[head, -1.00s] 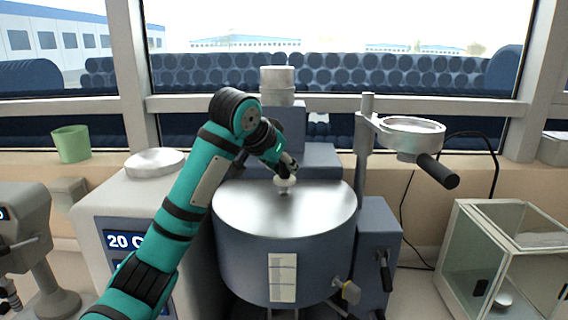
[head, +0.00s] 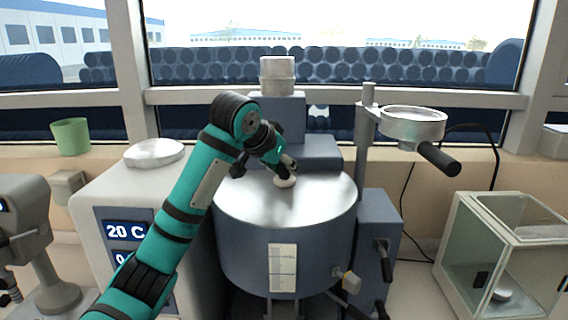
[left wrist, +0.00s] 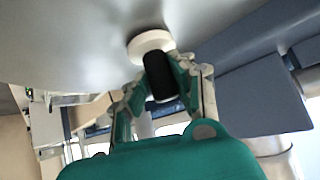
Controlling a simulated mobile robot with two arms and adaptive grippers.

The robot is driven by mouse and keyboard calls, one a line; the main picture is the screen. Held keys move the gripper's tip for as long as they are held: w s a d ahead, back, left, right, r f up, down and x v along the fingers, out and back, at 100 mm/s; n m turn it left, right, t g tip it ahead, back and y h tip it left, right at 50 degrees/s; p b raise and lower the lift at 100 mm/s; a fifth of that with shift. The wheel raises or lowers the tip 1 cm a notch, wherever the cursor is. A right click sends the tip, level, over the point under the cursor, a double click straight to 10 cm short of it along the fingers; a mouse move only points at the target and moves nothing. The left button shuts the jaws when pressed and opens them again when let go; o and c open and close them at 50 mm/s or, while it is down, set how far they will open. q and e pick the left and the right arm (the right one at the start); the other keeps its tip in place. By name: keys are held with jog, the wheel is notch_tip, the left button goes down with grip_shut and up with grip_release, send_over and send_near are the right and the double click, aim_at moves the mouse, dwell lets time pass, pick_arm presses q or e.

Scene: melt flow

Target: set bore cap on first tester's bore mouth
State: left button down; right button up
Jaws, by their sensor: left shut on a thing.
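My left gripper (head: 287,165) is above the drum top, shut on the cap. It also shows in the left wrist view (left wrist: 165,76). My right gripper is not in view.
A post with a ring holder and black handle (head: 438,158) stands right of the drum. A stacked metal weight (head: 277,75) rises behind it. A box with a "20 C" display (head: 125,232) is at left, a glass case (head: 455,255) at right.

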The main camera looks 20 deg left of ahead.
pick_arm(q)
jog(key=shift+f, duration=0.15)
jog(key=c, duration=1)
grip_release()
jog(key=shift+c, duration=0.2)
jog(key=v, duration=1.2)
